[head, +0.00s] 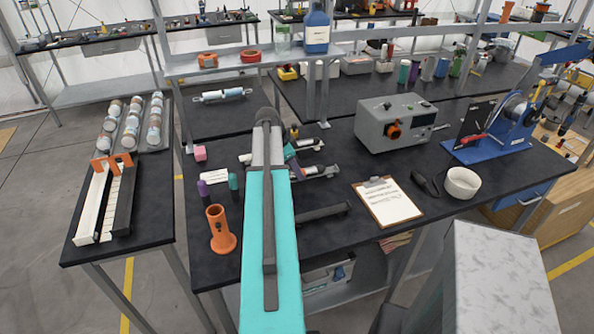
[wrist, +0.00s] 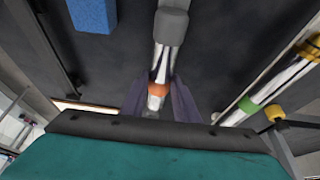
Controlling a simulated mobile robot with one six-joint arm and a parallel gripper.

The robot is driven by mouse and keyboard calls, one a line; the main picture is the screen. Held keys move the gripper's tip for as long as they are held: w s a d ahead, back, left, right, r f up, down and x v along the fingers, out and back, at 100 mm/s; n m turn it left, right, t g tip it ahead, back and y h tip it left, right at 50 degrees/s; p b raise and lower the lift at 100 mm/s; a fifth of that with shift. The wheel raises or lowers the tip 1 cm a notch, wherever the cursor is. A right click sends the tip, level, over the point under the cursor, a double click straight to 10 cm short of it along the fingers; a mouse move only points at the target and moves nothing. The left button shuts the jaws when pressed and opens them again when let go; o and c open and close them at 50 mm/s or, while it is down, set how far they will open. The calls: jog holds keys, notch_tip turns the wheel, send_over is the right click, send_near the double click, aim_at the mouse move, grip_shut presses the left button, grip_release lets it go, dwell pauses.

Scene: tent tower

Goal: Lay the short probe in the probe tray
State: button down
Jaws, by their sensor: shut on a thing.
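My gripper (wrist: 160,98) is shut on a silver probe (wrist: 158,76) with an orange band and a grey end cap, between its two dark purple fingers. I take it to be the short probe. I cannot tell whether it is clear of the bench. Another probe (wrist: 270,88) with green and yellow bands lies to its right. In the head view my teal arm hides most of the grip; a silver probe (head: 318,172) shows right of the arm. A long narrow holder (head: 96,205) with pale and black sides is on the left bench; I cannot tell whether it is the probe tray.
An orange stand (head: 220,230) and small bottles stand left of my arm. A dark bar (head: 322,212), clipboard (head: 388,202), white bowl (head: 462,182) and grey instrument box (head: 398,125) are to the right. A blue block (wrist: 92,14) lies near the held probe.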

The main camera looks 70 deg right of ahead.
jog(key=shift+f, duration=0.1)
jog(key=c, duration=1.3)
grip_release()
jog(key=b+v, duration=0.4)
jog(key=v, duration=0.9)
jog(key=shift+r, duration=0.4)
jog(key=shift+w, duration=0.1)
